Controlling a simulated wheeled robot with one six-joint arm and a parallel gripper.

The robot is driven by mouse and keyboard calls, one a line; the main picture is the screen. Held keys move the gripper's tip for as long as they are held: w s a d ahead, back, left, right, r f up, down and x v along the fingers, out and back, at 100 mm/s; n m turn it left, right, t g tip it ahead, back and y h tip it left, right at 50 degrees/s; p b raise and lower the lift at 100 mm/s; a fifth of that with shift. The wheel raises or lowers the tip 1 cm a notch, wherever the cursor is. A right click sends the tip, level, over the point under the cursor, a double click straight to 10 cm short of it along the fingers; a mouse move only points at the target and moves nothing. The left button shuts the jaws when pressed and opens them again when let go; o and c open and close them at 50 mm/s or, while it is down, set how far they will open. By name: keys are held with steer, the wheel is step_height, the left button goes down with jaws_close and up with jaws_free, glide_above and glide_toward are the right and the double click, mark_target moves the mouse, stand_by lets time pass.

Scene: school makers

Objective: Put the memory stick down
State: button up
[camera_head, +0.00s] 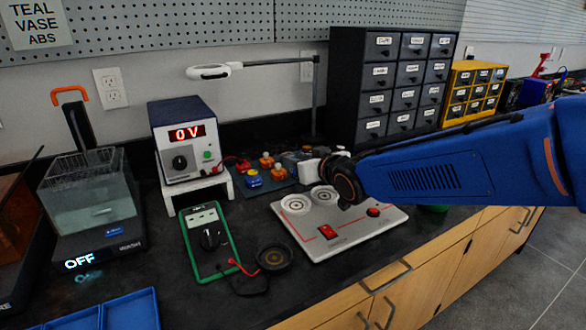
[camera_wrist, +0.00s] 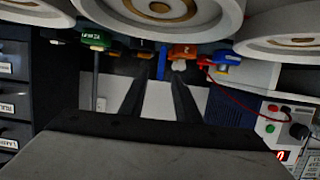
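My gripper (camera_head: 305,160) is over the bench at the near side of the dark drawer cabinet, beyond the grey panel. In the wrist view, which looks upside down, its two dark fingers (camera_wrist: 162,75) stand apart at the tips. A small narrow blue piece (camera_wrist: 162,62) shows between the tips. I cannot tell whether it is a memory stick held there or something behind. No memory stick can be made out clearly in the head view.
Small coloured blocks (camera_head: 253,181) lie on a dark mat left of my gripper. The grey panel (camera_head: 350,238) with round pads and red switches is in front. A power supply (camera_head: 180,125), green meter (camera_head: 189,240) and drawer cabinet (camera_head: 344,90) stand around.

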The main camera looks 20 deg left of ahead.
steer(key=shift+w+a+f, duration=0.2)
steer(key=shift+w+a, duration=0.25)
steer(key=shift+a, duration=0.05)
jaws_close()
step_height(320, 180, up, 10)
stand_by(0.6)
